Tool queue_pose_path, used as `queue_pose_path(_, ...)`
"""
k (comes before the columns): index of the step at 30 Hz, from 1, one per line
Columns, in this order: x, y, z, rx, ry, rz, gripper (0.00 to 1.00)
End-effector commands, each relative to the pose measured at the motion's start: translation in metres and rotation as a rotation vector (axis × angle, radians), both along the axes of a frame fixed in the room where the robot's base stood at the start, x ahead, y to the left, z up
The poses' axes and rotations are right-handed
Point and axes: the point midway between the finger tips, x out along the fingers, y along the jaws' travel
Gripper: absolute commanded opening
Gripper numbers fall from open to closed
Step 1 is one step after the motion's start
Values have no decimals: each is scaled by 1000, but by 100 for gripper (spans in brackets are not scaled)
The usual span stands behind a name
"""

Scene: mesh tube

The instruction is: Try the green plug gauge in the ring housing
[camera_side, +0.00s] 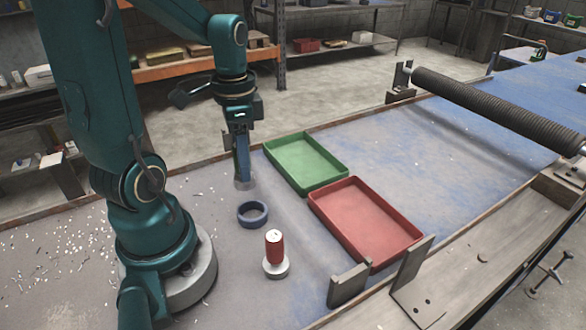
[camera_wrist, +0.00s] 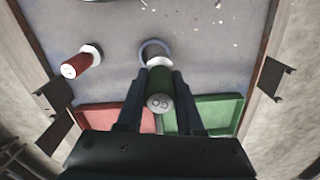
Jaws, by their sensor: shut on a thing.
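The green plug gauge (camera_wrist: 160,84) is gripped between the two fingers of my gripper (camera_wrist: 160,73) in the wrist view, its marked end facing the camera and its pale lower end pointing away. In the side view my gripper (camera_side: 243,172) points down, and its fingers hide most of the green handle. A grey round end (camera_side: 244,184) shows below them; I cannot tell whether it touches the table. The ring housing (camera_side: 252,214), a dark blue ring, lies on the table in front of it and clear of it. In the wrist view the ring (camera_wrist: 145,52) is partly hidden behind the gauge.
A red plug gauge (camera_side: 274,245) stands upright on the table, nearer the camera than the ring. A green tray (camera_side: 320,190) and a red tray (camera_side: 373,258) lie to the right, both empty. Metal brackets (camera_side: 349,285) stand at the front edge. A dark roller (camera_side: 490,105) is at the right.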

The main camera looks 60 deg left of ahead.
Motion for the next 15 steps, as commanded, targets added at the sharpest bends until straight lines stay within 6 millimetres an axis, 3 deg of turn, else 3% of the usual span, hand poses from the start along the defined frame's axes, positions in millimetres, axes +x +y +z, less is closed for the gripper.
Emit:
queue_pose_path(8,4,-12,-3,5,-8,-68,0)
queue_pose_path(15,3,-12,-23,2,-3,-65,0)
